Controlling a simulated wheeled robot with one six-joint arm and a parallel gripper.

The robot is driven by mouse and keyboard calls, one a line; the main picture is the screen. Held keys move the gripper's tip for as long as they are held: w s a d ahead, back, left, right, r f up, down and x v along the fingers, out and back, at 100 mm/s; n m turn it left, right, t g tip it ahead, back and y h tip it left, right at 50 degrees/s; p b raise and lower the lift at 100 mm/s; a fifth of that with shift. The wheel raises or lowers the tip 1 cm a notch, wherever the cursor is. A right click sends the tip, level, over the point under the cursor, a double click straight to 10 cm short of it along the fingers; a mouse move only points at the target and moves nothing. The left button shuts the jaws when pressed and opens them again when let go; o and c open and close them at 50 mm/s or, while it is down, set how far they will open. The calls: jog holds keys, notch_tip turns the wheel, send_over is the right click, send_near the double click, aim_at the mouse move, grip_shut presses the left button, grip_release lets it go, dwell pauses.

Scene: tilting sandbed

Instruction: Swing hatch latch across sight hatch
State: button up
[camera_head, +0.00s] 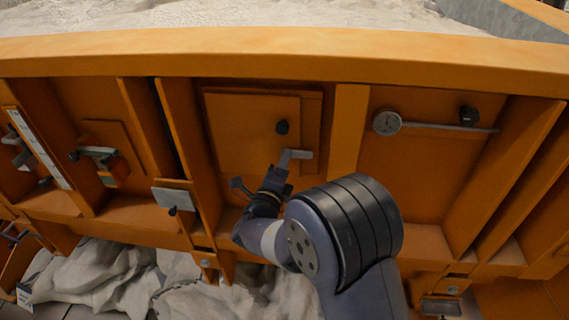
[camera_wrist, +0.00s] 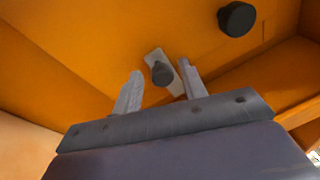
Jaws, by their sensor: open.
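The sight hatch (camera_head: 245,125) is a square orange panel in the middle bay of the orange wall, with a black knob (camera_head: 282,127) near its right side. In the wrist view the hatch knob (camera_wrist: 237,18) is at the upper right. The hatch latch (camera_wrist: 153,56) is a small pale grey plate with its own dark knob (camera_wrist: 162,73). In the head view the pale grey piece (camera_head: 302,154) below the hatch knob appears to be the latch. My gripper (camera_wrist: 160,69) is open, its fingers on either side of the latch knob. Whether they touch it cannot be told.
A dial gauge (camera_head: 387,122) with a grey rod is in the bay to the right. A grey plate (camera_head: 174,197) sticks out on the left rib. Vertical ribs (camera_head: 349,125) bound the bay. Pale draped sacks (camera_head: 90,280) lie below, and sand (camera_head: 230,14) fills the bed above.

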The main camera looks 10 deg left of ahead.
jog(key=b+v, duration=0.2)
jog(key=v, duration=0.8)
jog(key=shift+w, duration=0.15)
jog(key=p+x, duration=0.2)
jog(key=x, duration=0.8)
jog(key=shift+w+d+r+p, duration=0.15)
jog(key=shift+w+r+p, duration=0.1)
jog(key=shift+w+p, duration=0.1)
